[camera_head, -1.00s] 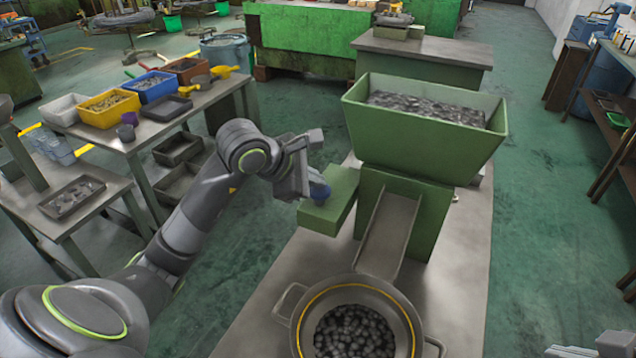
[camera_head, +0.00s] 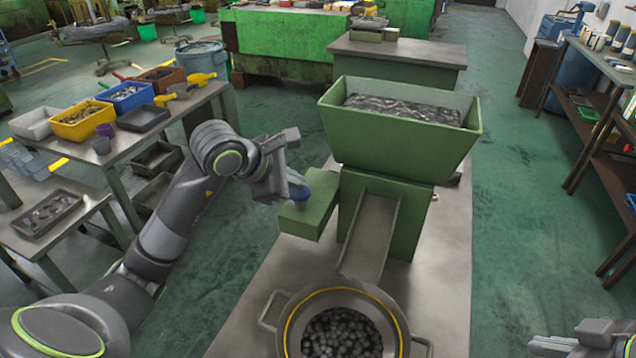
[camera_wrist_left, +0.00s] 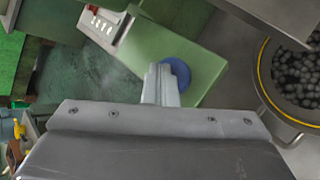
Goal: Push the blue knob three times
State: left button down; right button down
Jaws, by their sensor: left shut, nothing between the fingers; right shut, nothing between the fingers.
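The blue knob (camera_head: 298,188) sits on the green box (camera_head: 312,208) that juts from the left side of the green hopper machine (camera_head: 402,130). My left gripper (camera_head: 290,178) is shut and empty, its tip right at the knob in the head view. In the left wrist view, the closed fingers (camera_wrist_left: 161,82) partly cover the round blue knob (camera_wrist_left: 177,74). Whether they touch it I cannot tell. My right gripper (camera_head: 590,335) is at the bottom right corner of the head view, away from the machine, shut and partly cut off.
A metal pot (camera_head: 400,308) with dark pieces stands under the machine's chute (camera_head: 372,232). A side table at the left bears colored bins, including a yellow one (camera_head: 84,120). Shelves (camera_head: 600,130) stand at the right; the green floor between is clear.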

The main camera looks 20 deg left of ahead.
aim_at(294, 191)
pick_arm(q)
notch_tip(294, 191, up, 6)
jog(key=shift+f+p, duration=0.15)
jog(key=shift+p, duration=0.95)
dwell(1.8)
